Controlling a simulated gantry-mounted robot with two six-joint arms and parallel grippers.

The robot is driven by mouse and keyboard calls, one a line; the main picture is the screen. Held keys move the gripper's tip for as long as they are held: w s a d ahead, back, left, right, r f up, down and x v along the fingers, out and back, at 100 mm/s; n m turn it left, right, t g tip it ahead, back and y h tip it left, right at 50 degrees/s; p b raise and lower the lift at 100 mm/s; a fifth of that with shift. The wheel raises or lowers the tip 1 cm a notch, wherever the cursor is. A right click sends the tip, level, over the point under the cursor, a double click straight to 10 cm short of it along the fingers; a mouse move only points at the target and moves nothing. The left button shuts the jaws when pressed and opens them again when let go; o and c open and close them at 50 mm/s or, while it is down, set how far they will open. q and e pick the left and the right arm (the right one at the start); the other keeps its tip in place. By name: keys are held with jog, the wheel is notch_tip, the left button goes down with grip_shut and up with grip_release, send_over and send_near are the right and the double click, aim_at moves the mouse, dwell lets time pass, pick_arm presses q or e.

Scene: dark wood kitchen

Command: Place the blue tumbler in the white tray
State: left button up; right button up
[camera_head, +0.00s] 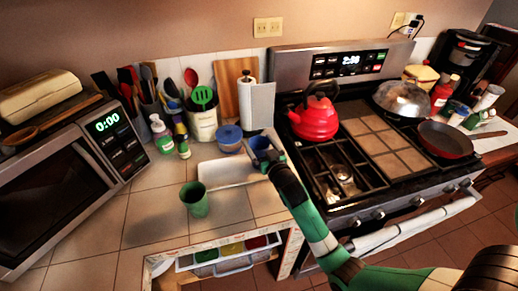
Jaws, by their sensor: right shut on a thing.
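My right gripper (265,158) reaches in from the lower right and is shut on the blue tumbler (259,143). It holds the tumbler at the right end of the white tray (212,174). The gripper and wrist hide part of the tumbler and the tray's right end. I cannot tell whether the tumbler touches the tray. The visible part of the tray looks empty. My left gripper is not in view.
A green cup (194,199) stands just in front of the tray's left side. A paper towel roll (260,105) stands behind the tumbler. The stove with a red kettle (316,120) is to the right.

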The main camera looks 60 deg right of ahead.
jog(key=shift+f, duration=0.65)
jog(key=shift+a+r, duration=0.1)
jog(key=shift+f, duration=0.2)
jog(key=o, duration=1.4)
jog(key=shift+o, duration=0.2)
jog(key=shift+r, duration=0.35)
jog(key=p+v, duration=0.2)
jog(key=v, duration=1)
